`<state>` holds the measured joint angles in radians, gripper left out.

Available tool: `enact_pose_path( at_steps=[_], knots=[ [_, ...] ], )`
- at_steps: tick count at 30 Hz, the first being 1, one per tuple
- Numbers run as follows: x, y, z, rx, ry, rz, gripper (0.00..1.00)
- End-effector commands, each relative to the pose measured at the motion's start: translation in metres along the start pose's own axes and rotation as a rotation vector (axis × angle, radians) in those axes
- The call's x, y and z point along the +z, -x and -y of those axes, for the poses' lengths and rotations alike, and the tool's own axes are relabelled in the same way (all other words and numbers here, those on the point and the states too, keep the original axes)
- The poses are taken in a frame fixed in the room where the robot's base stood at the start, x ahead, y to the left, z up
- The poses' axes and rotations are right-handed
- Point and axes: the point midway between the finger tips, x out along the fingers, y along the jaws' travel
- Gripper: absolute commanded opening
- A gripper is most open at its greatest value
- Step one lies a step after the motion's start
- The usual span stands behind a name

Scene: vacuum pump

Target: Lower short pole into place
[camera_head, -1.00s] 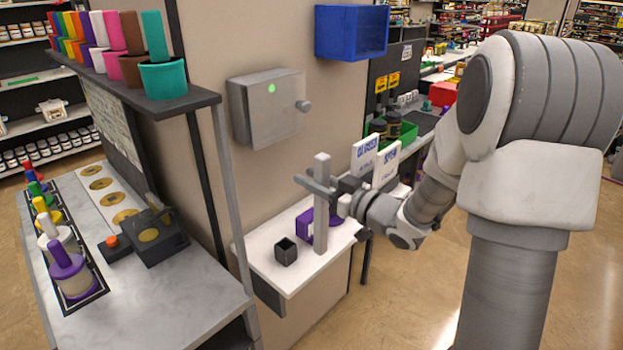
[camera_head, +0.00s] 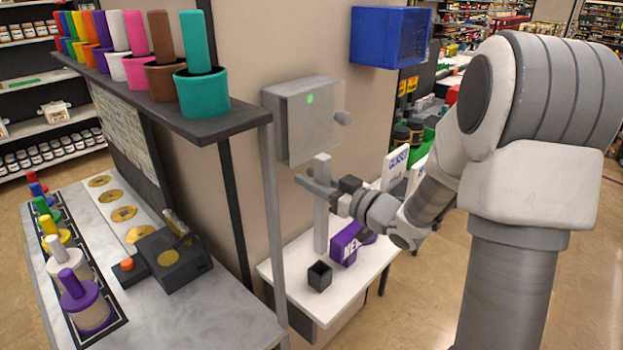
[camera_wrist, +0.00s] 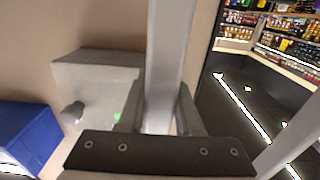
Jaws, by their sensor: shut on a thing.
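The short pole is a light grey square post (camera_head: 321,222), held upright over the white table. My gripper (camera_head: 321,190) is shut on its upper part. In the wrist view the pole (camera_wrist: 168,60) runs up between my two fingers (camera_wrist: 160,112). A small black square socket (camera_head: 319,277) with an open top stands on the table. The pole's lower end shows just above the socket's rim in the head view. I cannot tell the exact height gap or whether they line up in depth.
A purple box (camera_head: 345,244) stands on the white table (camera_head: 360,280), right of the pole. A grey wall cabinet (camera_head: 305,118) with a green light is behind the pole. A dark shelf (camera_head: 160,115) with coloured cups and a grey counter (camera_head: 215,310) are on the left.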

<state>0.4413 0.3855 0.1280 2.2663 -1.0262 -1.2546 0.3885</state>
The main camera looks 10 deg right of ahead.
Motion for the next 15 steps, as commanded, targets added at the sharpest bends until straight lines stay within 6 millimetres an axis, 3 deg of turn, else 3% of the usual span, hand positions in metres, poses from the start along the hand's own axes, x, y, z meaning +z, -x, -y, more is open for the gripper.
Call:
enact_pose_path(
  at_steps=[15],
  knots=[
    [0.022,0.000,0.000,0.000,0.000,0.000,0.00]
  ],
)
